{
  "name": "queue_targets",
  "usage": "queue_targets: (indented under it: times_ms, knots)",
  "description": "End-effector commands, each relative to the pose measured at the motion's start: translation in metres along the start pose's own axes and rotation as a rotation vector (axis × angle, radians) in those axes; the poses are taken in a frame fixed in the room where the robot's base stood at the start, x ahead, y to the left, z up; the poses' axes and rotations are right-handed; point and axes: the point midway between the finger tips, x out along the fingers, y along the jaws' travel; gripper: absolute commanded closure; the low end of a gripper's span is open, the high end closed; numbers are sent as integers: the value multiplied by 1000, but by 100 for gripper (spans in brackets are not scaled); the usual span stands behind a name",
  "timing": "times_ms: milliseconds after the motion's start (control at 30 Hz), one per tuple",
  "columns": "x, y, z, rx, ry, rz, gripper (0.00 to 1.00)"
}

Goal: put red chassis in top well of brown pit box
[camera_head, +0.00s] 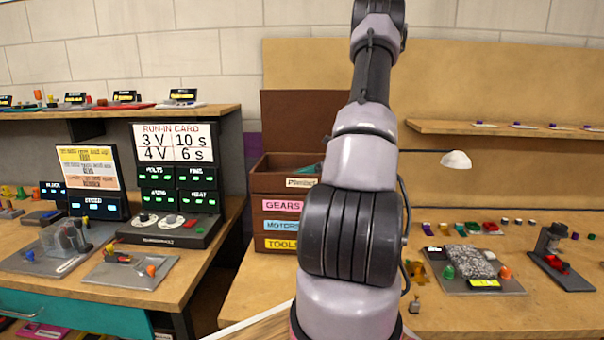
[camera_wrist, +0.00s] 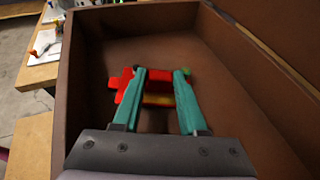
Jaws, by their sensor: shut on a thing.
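The brown pit box (camera_head: 272,184) stands left of my arm in the head view, with drawers labelled gears, motors and tools below an open top well. In the wrist view the well's brown wall (camera_wrist: 86,60) surrounds my gripper. My gripper (camera_wrist: 161,76) has teal fingers and is shut on the red chassis (camera_wrist: 128,90), which shows between and beside the fingertips with a yellow part. The chassis is over or inside the top well; whether it touches the floor I cannot tell. In the head view my arm hides most of the gripper.
Walls of the well rise close on both sides of my gripper. A bench at left holds a run-in card panel (camera_head: 175,143) and small parts. A lamp (camera_head: 456,159) and a grey mat (camera_head: 510,287) with parts are at right.

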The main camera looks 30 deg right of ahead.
Motion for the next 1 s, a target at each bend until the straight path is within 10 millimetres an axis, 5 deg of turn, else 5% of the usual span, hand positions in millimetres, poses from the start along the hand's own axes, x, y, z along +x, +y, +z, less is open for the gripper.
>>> queue_targets:
  times_ms: [267, 300, 367, 767, 1000]
  knots:
    - [1, 0, -1, -1, 0, 0, 100]
    - [1, 0, -1, -2, 0, -1, 51]
    - [0, 0, -1, -2, 0, -1, 28]
    - [-3, -1, 2, -1, 0, -2, 28]
    - [-46, -1, 1, -1, 1, -6, 28]
